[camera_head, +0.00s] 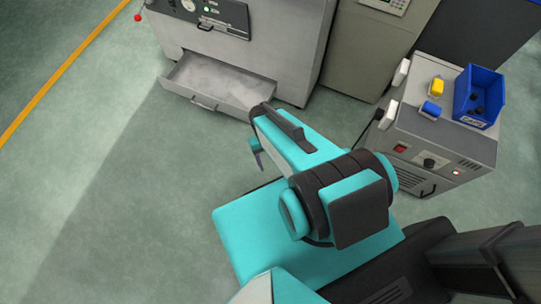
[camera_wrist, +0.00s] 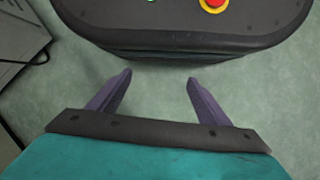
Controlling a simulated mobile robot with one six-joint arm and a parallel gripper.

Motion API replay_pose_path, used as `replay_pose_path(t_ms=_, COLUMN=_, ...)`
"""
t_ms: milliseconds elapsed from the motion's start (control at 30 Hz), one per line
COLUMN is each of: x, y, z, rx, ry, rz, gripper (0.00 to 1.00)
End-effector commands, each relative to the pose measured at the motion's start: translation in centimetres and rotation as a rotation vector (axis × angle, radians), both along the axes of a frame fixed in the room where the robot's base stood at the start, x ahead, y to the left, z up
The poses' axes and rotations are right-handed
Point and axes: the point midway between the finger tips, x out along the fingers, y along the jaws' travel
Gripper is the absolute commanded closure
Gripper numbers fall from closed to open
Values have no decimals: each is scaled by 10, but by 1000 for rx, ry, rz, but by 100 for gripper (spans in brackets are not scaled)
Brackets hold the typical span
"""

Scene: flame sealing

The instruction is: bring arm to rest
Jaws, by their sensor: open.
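My arm is folded over my own teal base in the head view. My gripper (camera_wrist: 158,85) shows in the wrist view with its two purple fingers spread apart and nothing between them. Green floor (camera_wrist: 160,105) shows in the gap between the fingers. In the head view only a small purple part of the gripper (camera_head: 259,160) shows to the left of the teal arm link; the rest is hidden by the arm. A dark rounded body with a red and yellow button lies beyond the fingertips in the wrist view, apart from them.
A grey machine (camera_head: 285,50) with an open, empty-looking drawer (camera_head: 215,84) stands ahead. At the right, a grey unit (camera_head: 440,140) carries a blue bin (camera_head: 480,110), a yellow piece (camera_head: 437,87) and a blue piece (camera_head: 430,109). The floor at the left is clear, with a yellow line (camera_head: 62,72).

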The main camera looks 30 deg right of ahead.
Motion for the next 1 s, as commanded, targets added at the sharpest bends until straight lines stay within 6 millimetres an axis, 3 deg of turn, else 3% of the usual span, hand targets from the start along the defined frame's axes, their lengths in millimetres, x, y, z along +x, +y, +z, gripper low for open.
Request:
replay_pose_path(t_ms=33, x=-10, y=8, z=-3, rx=14, ry=10, rz=39, gripper=29)
replay_pose_path(t_ms=200, x=-25, y=21, z=-8, rx=42, ry=26, rz=111, gripper=29)
replay_pose_path(t_ms=633, x=-26, y=22, z=-7, rx=45, ry=27, rz=118, gripper=29)
replay_pose_path(t_ms=767, x=-26, y=22, z=2, rx=44, ry=27, rz=117, gripper=29)
replay_pose_path(t_ms=1000, x=-26, y=22, z=34, rx=46, ry=28, rz=115, gripper=29)
